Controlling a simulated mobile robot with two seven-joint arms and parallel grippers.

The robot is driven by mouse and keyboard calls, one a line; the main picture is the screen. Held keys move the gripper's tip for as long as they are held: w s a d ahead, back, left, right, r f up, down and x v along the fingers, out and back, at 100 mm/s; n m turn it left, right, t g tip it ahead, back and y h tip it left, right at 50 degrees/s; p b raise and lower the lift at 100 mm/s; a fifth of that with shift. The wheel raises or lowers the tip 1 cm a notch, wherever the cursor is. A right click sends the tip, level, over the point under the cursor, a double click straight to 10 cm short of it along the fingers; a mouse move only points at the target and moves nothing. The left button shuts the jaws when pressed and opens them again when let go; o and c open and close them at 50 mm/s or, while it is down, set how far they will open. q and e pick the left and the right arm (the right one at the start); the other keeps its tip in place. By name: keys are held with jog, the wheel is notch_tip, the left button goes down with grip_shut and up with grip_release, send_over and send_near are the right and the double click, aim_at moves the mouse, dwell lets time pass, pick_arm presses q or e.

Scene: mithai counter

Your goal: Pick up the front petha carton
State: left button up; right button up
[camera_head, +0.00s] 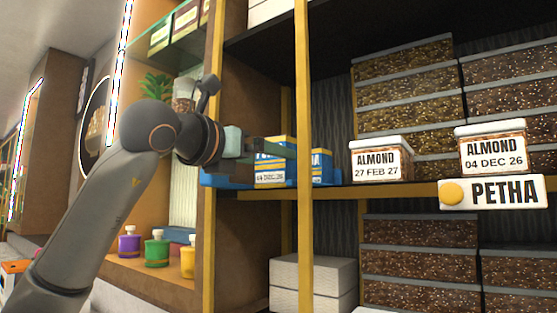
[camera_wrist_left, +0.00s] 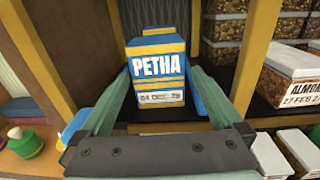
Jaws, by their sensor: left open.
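The front petha carton (camera_head: 270,177), blue and yellow with white PETHA lettering and a date label, stands upright on the shelf. It also shows in the left wrist view (camera_wrist_left: 158,70). My left gripper (camera_wrist_left: 163,76) is open, with one finger on each side of this carton; I cannot tell whether they touch it. In the head view, my left gripper (camera_head: 283,152) partly hides the carton's upper part. A second blue and yellow carton (camera_head: 322,166) shows to its right, partly behind a yellow post. My right gripper is not in view.
A yellow post (camera_head: 304,120) rises in front of the shelf. Almond tubs (camera_head: 380,160) stand to the right, by a PETHA sign (camera_head: 492,192). Stacked tubs (camera_head: 405,95) fill the shelf behind. White boxes (camera_head: 312,280) lie on the shelf below.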

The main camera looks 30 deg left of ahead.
aim_at(269, 157)
pick_arm(q)
jog(key=w+p, duration=0.2)
jog(key=w, duration=0.2)
jog(key=shift+w+r, duration=0.15)
jog(key=shift+w, duration=0.05)
jog(key=shift+w+d, duration=0.15)
jog(key=shift+w, duration=0.35)
jog(key=shift+s, duration=0.1)
jog(key=c, duration=1.3)
jog(key=shift+c, duration=0.3)
